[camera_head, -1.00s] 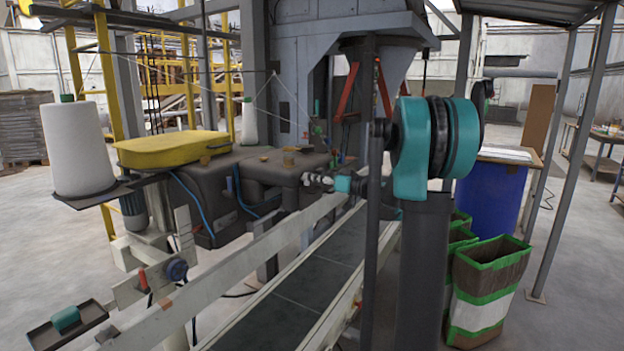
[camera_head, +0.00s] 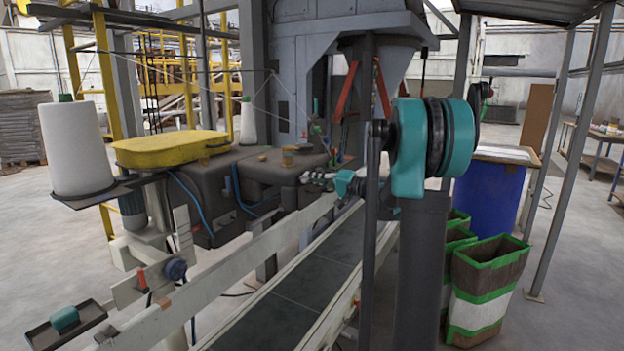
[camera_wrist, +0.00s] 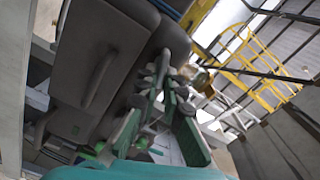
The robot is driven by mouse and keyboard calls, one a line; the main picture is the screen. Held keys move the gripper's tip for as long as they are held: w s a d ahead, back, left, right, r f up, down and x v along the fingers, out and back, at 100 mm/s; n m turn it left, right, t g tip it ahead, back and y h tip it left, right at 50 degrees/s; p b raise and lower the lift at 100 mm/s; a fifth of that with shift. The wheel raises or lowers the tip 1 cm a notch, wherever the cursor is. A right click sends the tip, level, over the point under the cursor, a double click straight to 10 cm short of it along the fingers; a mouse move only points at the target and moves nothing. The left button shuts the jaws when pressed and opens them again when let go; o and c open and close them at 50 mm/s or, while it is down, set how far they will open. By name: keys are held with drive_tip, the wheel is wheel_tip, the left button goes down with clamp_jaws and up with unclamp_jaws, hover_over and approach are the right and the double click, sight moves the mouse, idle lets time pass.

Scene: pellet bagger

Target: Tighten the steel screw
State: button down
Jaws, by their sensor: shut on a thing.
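My gripper (camera_head: 318,178) reaches in from the right to the near right end of the dark grey sewing head (camera_head: 215,215). In the wrist view my gripper (camera_wrist: 162,82) has its green-and-grey fingers nearly together at the dark housing. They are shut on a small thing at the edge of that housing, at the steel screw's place. The steel screw itself is mostly hidden by the fingertips and too small to make out clearly.
A yellow cover (camera_head: 172,149) lies on the sewing head, with a white thread cone (camera_head: 76,148) at left. A conveyor (camera_head: 310,280) with pale side rails runs below. A grey post (camera_head: 372,230) stands before my arm. Open bags (camera_head: 490,290) stand at right.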

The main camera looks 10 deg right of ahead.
drive_tip(key=shift+d+f+m, duration=0.1)
drive_tip(key=shift+f+m, duration=0.05)
drive_tip(key=shift+m, duration=0.95)
drive_tip(key=shift+f+m, duration=0.1)
drive_tip(key=shift+m, duration=1)
drive_tip(key=c, duration=1.7)
unclamp_jaws()
drive_tip(key=v, duration=1.2)
